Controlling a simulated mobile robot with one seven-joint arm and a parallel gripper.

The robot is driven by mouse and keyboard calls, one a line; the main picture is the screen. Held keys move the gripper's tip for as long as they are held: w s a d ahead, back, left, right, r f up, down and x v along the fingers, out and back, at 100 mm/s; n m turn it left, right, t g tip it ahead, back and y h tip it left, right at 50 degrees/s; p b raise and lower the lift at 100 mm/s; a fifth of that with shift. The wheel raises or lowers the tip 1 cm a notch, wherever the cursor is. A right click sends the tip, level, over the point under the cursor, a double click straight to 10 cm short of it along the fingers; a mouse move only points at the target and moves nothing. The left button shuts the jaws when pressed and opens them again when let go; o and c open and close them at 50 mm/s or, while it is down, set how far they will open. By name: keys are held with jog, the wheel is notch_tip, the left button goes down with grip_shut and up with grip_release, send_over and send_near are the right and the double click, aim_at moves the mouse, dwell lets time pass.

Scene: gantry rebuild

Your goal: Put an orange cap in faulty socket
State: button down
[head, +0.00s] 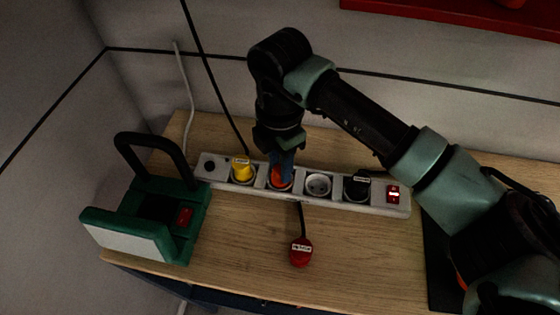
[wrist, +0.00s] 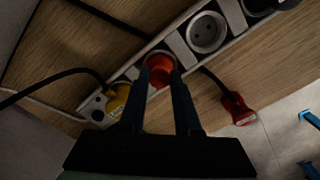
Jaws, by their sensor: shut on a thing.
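The white power strip (head: 335,200) lies on the wooden table, with several sockets in a row. An orange cap (head: 280,177) is at the second socket from the left, between the yellow plug and an empty socket. My gripper (head: 281,168) points down over that socket and is shut on the orange cap, which also shows between the fingertips in the wrist view (wrist: 159,68). The cap appears to be in or right at the socket; whether it is fully seated cannot be told. The empty socket (head: 318,184) also shows in the wrist view (wrist: 206,32).
A yellow plug (head: 242,170) and a black plug (head: 357,186) sit in the strip, with a lit red switch (head: 393,194) at its right end. A red plug (head: 301,252) lies loose in front. A green device with a black handle (head: 180,215) stands left.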

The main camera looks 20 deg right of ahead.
jog(key=shift+f, duration=0.4)
jog(key=c, duration=0.9)
grip_release()
jog(key=shift+r, duration=0.15)
notch_tip(320, 180, up, 11)
jog(key=p, duration=0.7)
